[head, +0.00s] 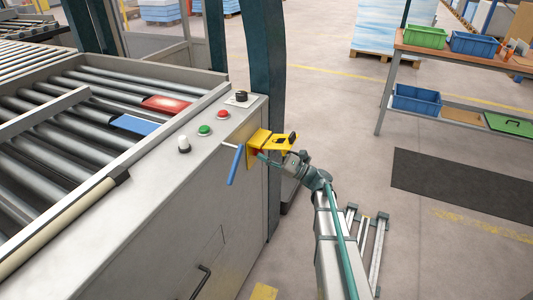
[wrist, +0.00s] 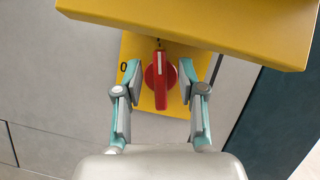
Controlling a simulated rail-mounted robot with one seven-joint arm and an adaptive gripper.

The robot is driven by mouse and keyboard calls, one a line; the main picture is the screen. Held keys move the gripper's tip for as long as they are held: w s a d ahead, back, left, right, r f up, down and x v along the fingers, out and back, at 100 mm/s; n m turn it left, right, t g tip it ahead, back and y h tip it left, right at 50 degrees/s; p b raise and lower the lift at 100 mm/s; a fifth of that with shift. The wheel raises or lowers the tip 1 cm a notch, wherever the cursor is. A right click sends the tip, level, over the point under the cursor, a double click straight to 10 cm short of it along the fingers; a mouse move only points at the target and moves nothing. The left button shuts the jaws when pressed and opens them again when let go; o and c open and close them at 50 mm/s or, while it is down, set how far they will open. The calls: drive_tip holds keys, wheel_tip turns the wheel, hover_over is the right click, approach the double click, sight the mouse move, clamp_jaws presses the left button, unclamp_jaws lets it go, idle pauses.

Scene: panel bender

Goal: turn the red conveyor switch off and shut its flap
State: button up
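The red conveyor switch (wrist: 160,82) sits on a yellow plate (wrist: 148,103) on the machine's grey side. Its handle stands upright in the wrist view, with a white line at its upper end. A black 0 is marked on the plate to the left. The yellow flap (wrist: 200,25) is raised and juts out above the switch; it also shows in the head view (head: 281,141). My gripper (wrist: 160,72) is open, with one finger on each side of the red handle and visible gaps between. In the head view my gripper (head: 266,156) reaches in under the flap and largely hides the switch.
A blue lever (head: 235,165) sticks out left of the switch. Buttons, including a green one (head: 204,130) and a red one (head: 223,114), are on the machine top. A dark post (head: 267,80) stands just behind. The floor to the right is mostly free.

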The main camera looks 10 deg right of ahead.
clamp_jaws()
drive_tip(key=shift+n, duration=0.3)
drive_tip(key=n+g+b, duration=0.1)
drive_tip(key=n, duration=0.1)
drive_tip(key=n+g+b, duration=0.1)
drive_tip(key=n, duration=0.1)
drive_tip(key=shift+f+g+y, duration=0.15)
drive_tip(key=shift+g+y, duration=0.25)
drive_tip(key=n+g+b, duration=0.2)
drive_tip(key=n, duration=0.3)
drive_tip(key=n+g+h+b, duration=0.1)
drive_tip(key=n+b, duration=0.1)
drive_tip(key=n, duration=0.3)
drive_tip(key=shift+s+g, duration=0.1)
drive_tip(key=shift+g, duration=0.3)
drive_tip(key=shift+a+n+g+h+b, duration=0.1)
drive_tip(key=shift+n+g+h+b, duration=0.4)
drive_tip(key=shift+n, duration=1.3)
drive_tip(key=shift+h, duration=0.3)
